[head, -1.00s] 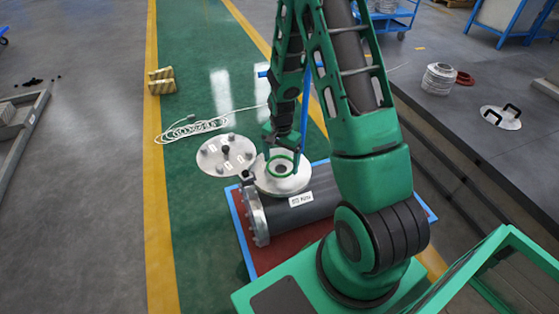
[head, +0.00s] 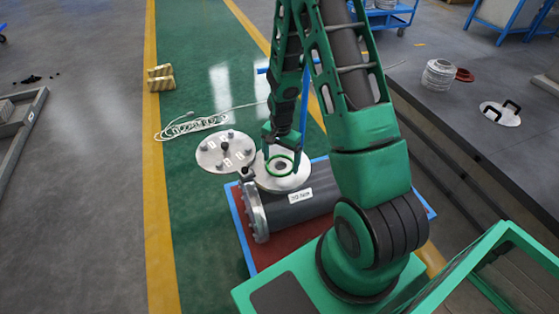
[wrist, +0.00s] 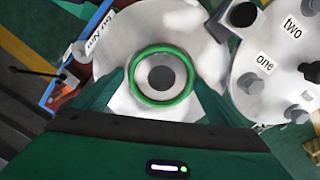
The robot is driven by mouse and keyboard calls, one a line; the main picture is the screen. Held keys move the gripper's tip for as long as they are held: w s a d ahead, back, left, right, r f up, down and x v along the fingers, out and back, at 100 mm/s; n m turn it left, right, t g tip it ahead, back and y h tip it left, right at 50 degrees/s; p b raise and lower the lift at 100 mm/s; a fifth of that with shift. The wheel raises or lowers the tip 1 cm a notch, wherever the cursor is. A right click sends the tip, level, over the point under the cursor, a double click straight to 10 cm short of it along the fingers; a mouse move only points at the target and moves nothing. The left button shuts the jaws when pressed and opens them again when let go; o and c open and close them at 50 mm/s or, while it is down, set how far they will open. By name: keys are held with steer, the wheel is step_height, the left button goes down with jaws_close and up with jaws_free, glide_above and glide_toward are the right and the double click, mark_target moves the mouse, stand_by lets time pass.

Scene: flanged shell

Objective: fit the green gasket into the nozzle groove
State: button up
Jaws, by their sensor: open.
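The green gasket (wrist: 133,78) is a thin ring that appears around the dark bore of the nozzle in the wrist view. The nozzle's pale round flange (head: 266,183) stands on top of the dark grey shell (head: 300,211). In the head view the gasket (head: 268,170) shows over the flange top. Whether it is seated in the groove or lies on top, I cannot tell. My gripper (head: 282,160) is open over the nozzle, with its fingers apart on either side of the gasket. In the wrist view the gripper (wrist: 158,100) partly covers the flange's near side.
A round pale plate (head: 225,152) with studs and labels lies on the green floor left of the shell. A white cable (head: 190,127) lies behind it, and brass-coloured blocks (head: 161,78) stand further left. A grey bench (head: 470,110) is at the right.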

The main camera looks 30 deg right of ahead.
steer(key=shift+w+a+r, duration=0.1)
steer(key=shift+w+a, duration=0.05)
steer(key=shift+w, duration=0.15)
steer(key=shift+r, duration=0.25)
step_height(320, 180, up, 10)
steer(key=shift+s, duration=0.2)
steer(key=shift+r, duration=0.1)
stand_by(0.4)
steer(key=s+d+r+n, duration=0.2)
steer(key=s+r, duration=0.7)
steer(key=s+d+r+n, duration=0.2)
steer(key=s+r, duration=0.7)
steer(key=s, duration=0.1)
steer(key=s+a+r+n, duration=0.1)
steer(key=s+r+n, duration=0.1)
steer(key=s, duration=0.7)
steer(key=shift+s+a+r, duration=0.35)
steer(key=shift+a+r, duration=0.05)
steer(key=shift+r, duration=0.15)
